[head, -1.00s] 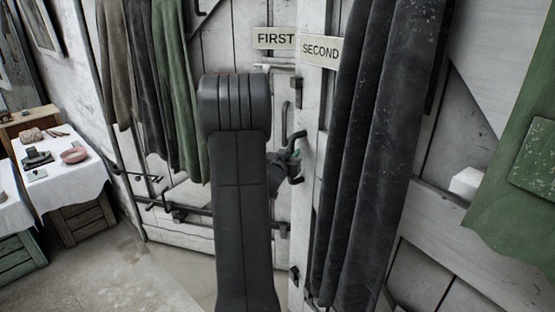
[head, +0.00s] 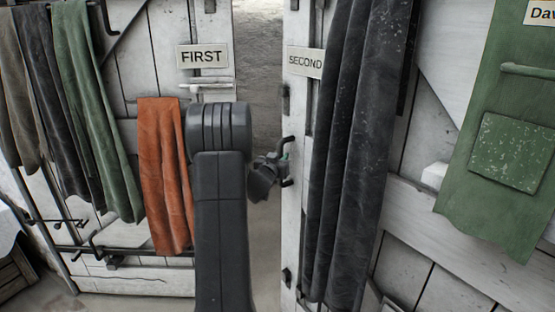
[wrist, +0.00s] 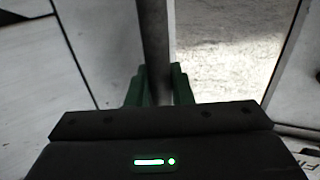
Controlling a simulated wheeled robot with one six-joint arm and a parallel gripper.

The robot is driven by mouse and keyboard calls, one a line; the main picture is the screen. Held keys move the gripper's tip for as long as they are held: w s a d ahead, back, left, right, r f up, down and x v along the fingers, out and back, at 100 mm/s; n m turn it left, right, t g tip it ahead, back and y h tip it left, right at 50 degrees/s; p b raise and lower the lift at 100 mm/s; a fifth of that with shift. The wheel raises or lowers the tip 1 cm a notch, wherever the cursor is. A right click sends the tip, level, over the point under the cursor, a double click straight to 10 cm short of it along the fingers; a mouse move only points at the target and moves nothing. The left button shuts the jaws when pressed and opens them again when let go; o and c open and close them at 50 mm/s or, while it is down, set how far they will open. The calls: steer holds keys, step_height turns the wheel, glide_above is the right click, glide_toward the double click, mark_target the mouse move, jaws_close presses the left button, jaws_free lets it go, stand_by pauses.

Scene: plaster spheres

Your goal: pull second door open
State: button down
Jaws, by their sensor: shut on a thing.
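The second door (head: 297,215) is white wood and carries a "SECOND" sign (head: 306,62). It stands ajar, with a bare grey gap on its left side. Its dark handle (head: 290,182) sits at the left edge, below the sign. My gripper (head: 284,158) is shut on this handle in the head view. In the wrist view its green fingers (wrist: 159,88) stand on both sides of the dark handle bar (wrist: 154,40). My forearm hides part of the space left of the handle.
The first door (head: 130,215), with its "FIRST" sign (head: 203,56), is at the left. An orange cloth (head: 165,175) and green cloth (head: 95,110) hang there. Dark cloths (head: 355,150) hang on the second door. A green apron-like cloth (head: 500,130) hangs at the right.

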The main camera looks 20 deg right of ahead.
steer(key=shift+a, duration=0.1)
steer(key=c, duration=1.3)
jaws_free()
steer(key=shift+c, duration=0.2)
steer(key=shift+s, duration=0.1)
steer(key=b+v, duration=0.2)
steer(key=v, duration=1.1)
steer(key=shift+s+a, duration=0.25)
steer(key=p+x, duration=0.2)
steer(key=x, duration=1.1)
steer(key=shift+w+d, duration=0.3)
steer(key=shift+a, duration=0.1)
steer(key=shift+s+a, duration=0.1)
steer(key=shift+a, duration=0.1)
